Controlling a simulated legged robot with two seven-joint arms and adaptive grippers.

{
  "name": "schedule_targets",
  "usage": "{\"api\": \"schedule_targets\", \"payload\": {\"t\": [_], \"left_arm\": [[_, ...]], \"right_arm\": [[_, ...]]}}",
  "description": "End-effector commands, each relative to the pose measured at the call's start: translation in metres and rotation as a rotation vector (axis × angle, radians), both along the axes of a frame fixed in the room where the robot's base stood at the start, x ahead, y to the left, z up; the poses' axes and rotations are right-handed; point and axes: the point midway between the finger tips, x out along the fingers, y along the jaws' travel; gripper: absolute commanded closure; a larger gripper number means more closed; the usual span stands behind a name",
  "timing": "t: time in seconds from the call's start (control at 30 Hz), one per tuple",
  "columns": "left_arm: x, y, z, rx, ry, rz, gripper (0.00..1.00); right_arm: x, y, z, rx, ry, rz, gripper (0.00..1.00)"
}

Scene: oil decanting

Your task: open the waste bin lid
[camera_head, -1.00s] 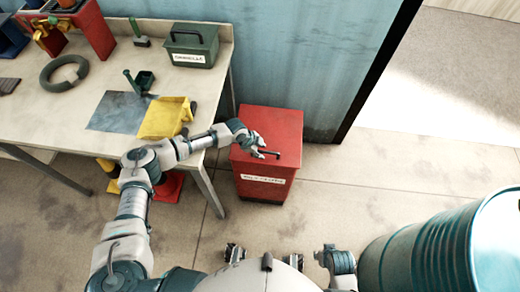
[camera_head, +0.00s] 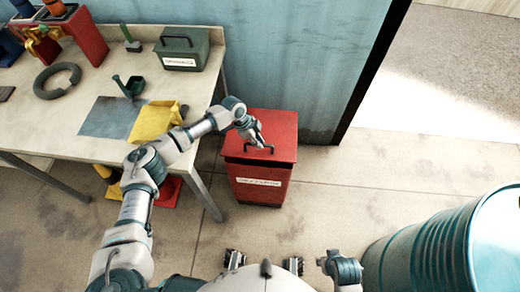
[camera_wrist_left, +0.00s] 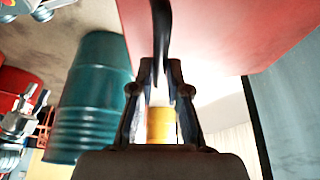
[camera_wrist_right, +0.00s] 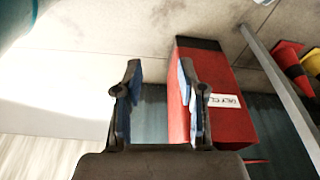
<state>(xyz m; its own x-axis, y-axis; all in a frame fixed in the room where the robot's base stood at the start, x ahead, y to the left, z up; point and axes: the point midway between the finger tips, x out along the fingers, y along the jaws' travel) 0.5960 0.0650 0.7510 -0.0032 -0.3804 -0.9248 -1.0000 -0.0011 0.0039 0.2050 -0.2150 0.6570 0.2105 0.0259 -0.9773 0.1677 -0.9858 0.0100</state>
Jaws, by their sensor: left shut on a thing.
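The red waste bin (camera_head: 258,185) stands beside the workbench, with a white label on its front. Its red lid (camera_head: 280,125) has a dark handle (camera_head: 262,150) and appears slightly raised at the front edge. My left gripper (camera_head: 258,143) is shut on this handle from above. In the left wrist view the dark handle (camera_wrist_left: 161,35) runs between the fingers (camera_wrist_left: 160,75), beside the lid's red surface (camera_wrist_left: 215,35). My right gripper (camera_wrist_right: 159,75) is open and empty. In the right wrist view the bin (camera_wrist_right: 225,125) shows beyond its fingers.
The workbench (camera_head: 85,80) on the left carries a yellow tray (camera_head: 152,122), a green box (camera_head: 182,48) and a dark ring (camera_head: 57,80). A blue wall (camera_head: 290,60) stands behind the bin. A teal drum (camera_head: 430,245) stands at the lower right. Floor between bin and drum is clear.

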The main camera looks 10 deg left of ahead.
Motion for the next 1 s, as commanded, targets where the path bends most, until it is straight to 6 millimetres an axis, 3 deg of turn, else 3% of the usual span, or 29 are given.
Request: {"api": "schedule_targets", "payload": {"t": [0.3, 0.6, 0.8, 1.0], "left_arm": [[0.039, 0.007, 0.053, 0.007, 0.049, 0.011, 1.0], [0.066, 0.006, 0.079, 0.008, 0.051, 0.01, 1.0], [0.074, 0.006, 0.087, 0.009, 0.05, 0.011, 1.0], [0.076, 0.006, 0.089, 0.01, 0.05, 0.012, 1.0]], "right_arm": [[0.055, 0.018, 0.001, 0.055, -0.255, 0.015, 0.6], [0.11, 0.037, 0.017, 0.126, -0.55, 0.027, 0.6], [0.128, 0.043, 0.028, 0.154, -0.662, 0.031, 0.6], [0.132, 0.045, 0.033, 0.163, -0.693, 0.031, 0.6]]}}
